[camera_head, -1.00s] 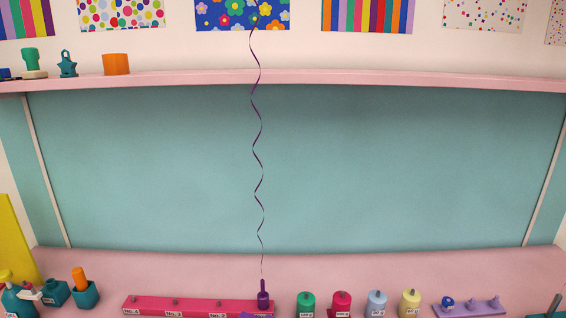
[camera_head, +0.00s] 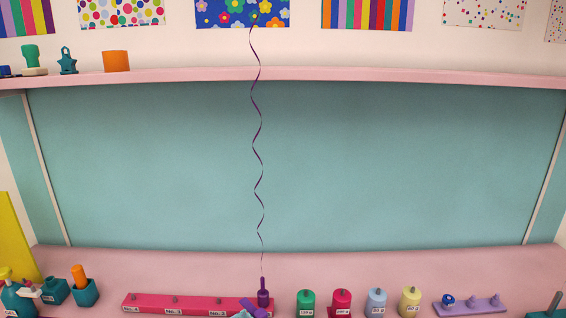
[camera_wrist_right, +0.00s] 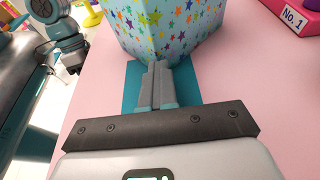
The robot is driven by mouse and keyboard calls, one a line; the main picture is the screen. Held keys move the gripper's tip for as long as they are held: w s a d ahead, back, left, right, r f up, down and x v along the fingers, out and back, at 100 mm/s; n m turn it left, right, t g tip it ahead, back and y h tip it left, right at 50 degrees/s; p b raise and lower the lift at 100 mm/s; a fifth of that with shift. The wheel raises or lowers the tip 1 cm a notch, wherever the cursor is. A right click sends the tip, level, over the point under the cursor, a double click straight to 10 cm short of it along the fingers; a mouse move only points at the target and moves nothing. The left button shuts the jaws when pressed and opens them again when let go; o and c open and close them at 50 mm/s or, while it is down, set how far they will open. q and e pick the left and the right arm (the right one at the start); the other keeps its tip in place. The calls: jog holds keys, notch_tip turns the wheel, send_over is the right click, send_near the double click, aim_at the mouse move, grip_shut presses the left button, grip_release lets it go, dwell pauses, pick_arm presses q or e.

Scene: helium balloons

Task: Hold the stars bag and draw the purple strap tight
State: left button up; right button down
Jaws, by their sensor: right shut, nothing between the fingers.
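The stars bag (camera_wrist_right: 165,25), pale blue with coloured stars, stands at the top of the right wrist view, its upper part cut off. My right gripper (camera_wrist_right: 159,68) is shut and empty, its fingertips pointing at the lower front of the bag; I cannot tell whether they touch it. A small purple piece (camera_head: 252,306) shows at the bottom edge of the head view, below the purple peg-like weight (camera_head: 263,292); I cannot tell whether it is the purple strap. No purple strap shows in the right wrist view.
A curly dark purple ribbon (camera_head: 257,150) rises from the weight. A red rail (camera_head: 190,304) with numbered labels lies beside it. Several coloured spools, such as the green one (camera_head: 306,303), stand to the right. A teal mat (camera_wrist_right: 185,83) lies under the bag.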

jog(key=shift+c, duration=1.4)
grip_release()
jog(key=c, duration=1)
jog(key=shift+o, duration=0.2)
